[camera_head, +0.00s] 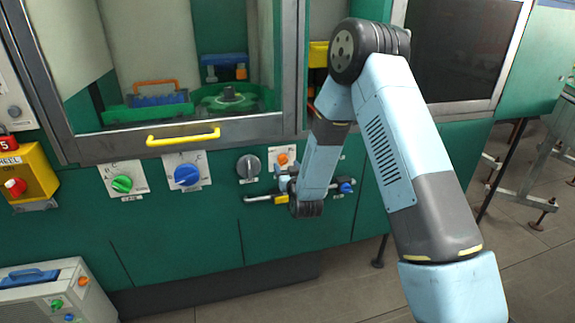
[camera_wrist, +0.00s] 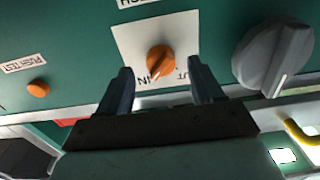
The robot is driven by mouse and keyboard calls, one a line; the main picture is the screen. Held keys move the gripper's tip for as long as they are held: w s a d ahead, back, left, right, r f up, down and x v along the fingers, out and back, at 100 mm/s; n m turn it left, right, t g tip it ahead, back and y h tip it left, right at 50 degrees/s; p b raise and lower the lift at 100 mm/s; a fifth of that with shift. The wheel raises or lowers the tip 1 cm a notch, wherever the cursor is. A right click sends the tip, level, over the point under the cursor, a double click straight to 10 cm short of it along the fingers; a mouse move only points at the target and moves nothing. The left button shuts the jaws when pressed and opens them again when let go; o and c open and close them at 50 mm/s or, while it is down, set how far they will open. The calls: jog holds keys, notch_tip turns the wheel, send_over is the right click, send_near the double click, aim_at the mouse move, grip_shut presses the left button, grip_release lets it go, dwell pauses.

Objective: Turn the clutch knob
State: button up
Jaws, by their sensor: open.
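The small orange knob (camera_wrist: 160,60) sits on a white plate (camera_wrist: 128,42) with partly readable IN and OUT style lettering, upside down in the wrist view. I take it as the clutch knob. It also shows in the head view (camera_head: 282,158), on the green panel just left of my forearm. My gripper (camera_wrist: 160,74) is open, with one dark finger on each side of the knob in the picture. I see no clear contact, and the depth gap cannot be told. In the head view the gripper is small and mostly hidden by my arm.
A large grey knob (camera_wrist: 274,60) is close beside the plate; it also shows in the head view (camera_head: 248,166). A small orange button (camera_wrist: 39,88) is on the other side. Blue (camera_head: 187,175) and green (camera_head: 122,184) knobs and a yellow door handle (camera_head: 183,137) are farther left.

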aim_at(285, 163)
jog(key=shift+x, duration=1.5)
jog(key=shift+c, duration=0.3)
